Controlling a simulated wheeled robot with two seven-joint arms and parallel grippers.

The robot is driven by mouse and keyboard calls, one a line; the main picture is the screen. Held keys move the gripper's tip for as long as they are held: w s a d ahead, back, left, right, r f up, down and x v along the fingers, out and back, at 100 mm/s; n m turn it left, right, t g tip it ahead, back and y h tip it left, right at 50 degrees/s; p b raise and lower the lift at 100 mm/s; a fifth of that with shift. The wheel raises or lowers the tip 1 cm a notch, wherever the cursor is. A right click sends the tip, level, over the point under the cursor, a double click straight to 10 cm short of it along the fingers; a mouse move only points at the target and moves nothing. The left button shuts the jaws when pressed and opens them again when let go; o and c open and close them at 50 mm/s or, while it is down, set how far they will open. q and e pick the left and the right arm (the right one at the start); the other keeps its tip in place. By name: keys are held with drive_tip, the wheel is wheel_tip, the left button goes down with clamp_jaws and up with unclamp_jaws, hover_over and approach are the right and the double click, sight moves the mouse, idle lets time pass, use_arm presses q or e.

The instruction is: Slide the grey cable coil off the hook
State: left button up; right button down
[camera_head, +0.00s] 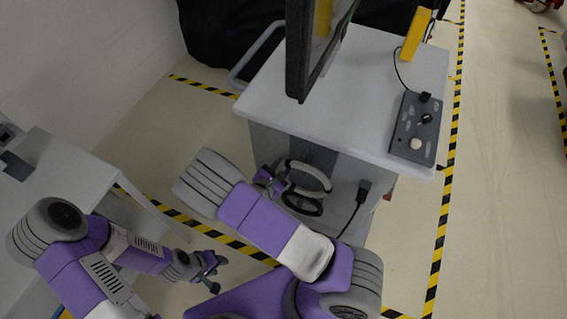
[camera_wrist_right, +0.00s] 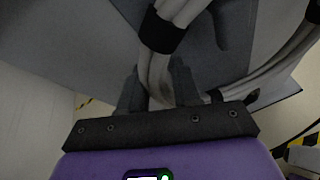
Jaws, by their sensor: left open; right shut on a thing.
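The grey cable coil (camera_head: 312,172) is at the front side of the white-topped cart, partly hidden by my right arm. In the right wrist view the coil (camera_wrist_right: 183,12) shows as thick grey strands bound by a black band. My right gripper (camera_head: 274,186) is at the coil's left side. In the wrist view its fingers (camera_wrist_right: 160,92) are shut on the strands just below the band. The hook cannot be made out clearly, so I cannot tell how the coil sits on it. My left gripper (camera_head: 212,268) is open and empty, low at left, apart from the coil.
The cart top (camera_head: 330,100) carries a control box (camera_head: 416,128) and a dark upright frame (camera_head: 302,50). A black plug (camera_head: 363,191) with a cable hangs on the cart front. A grey table (camera_head: 60,180) stands at left.

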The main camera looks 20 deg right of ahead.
drive_tip(key=s+a, duration=0.4)
drive_tip(key=shift+a, duration=0.3)
idle(0.5)
drive_tip(key=shift+r, duration=0.1)
